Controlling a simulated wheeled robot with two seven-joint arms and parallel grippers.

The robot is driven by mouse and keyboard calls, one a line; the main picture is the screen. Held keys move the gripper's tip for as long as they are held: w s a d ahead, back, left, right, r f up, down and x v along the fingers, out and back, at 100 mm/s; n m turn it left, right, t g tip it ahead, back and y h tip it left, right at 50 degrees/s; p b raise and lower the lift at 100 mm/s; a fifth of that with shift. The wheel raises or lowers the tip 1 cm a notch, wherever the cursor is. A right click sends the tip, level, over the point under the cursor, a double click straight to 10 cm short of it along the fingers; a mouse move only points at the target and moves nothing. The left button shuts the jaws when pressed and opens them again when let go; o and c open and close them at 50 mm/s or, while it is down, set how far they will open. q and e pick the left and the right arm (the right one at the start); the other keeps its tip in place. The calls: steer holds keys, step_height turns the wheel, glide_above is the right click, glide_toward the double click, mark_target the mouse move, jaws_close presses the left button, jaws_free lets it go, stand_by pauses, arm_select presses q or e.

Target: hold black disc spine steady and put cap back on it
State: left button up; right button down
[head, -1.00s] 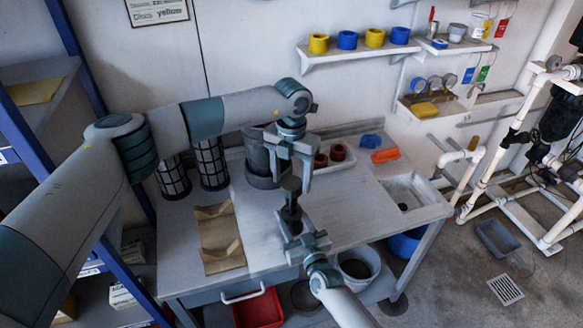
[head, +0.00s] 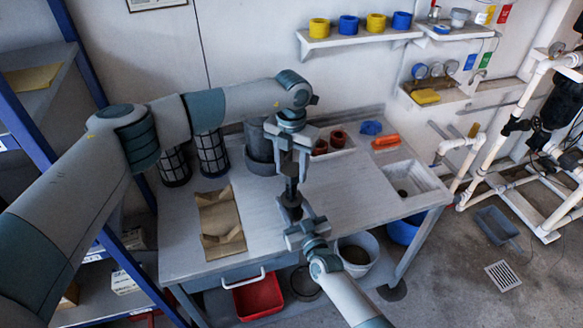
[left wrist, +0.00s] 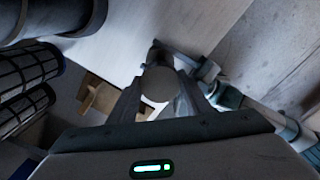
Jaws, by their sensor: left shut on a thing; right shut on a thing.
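The black disc spine (head: 291,209) stands upright near the front edge of the workbench, a short dark stack on a thin stem. My right gripper (head: 297,224) is shut on its lower part from the front. My left gripper (head: 291,172) points down from above and is shut on the dark cap (head: 291,186). The cap is in line with the spine and very close above or touching it; I cannot tell which. In the left wrist view, a round grey top (left wrist: 157,84), probably the cap's, shows between the fingers and hides the spine below.
A tan folded tray (head: 220,222) lies left on the workbench (head: 345,205). Black mesh cylinders (head: 212,154) and a grey pot (head: 259,142) stand behind. Reddish cups (head: 338,138) and a sink basin (head: 400,176) are right. The bench between is clear.

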arm_select(q)
steer(key=m, duration=0.7)
steer(key=shift+m, duration=0.4)
steer(key=o, duration=1.2)
steer(key=shift+r, duration=0.1)
step_height(320, 180, up, 12)
steer(key=shift+f, duration=0.1)
arm_select(e)
steer(key=c, duration=0.9)
jaws_free()
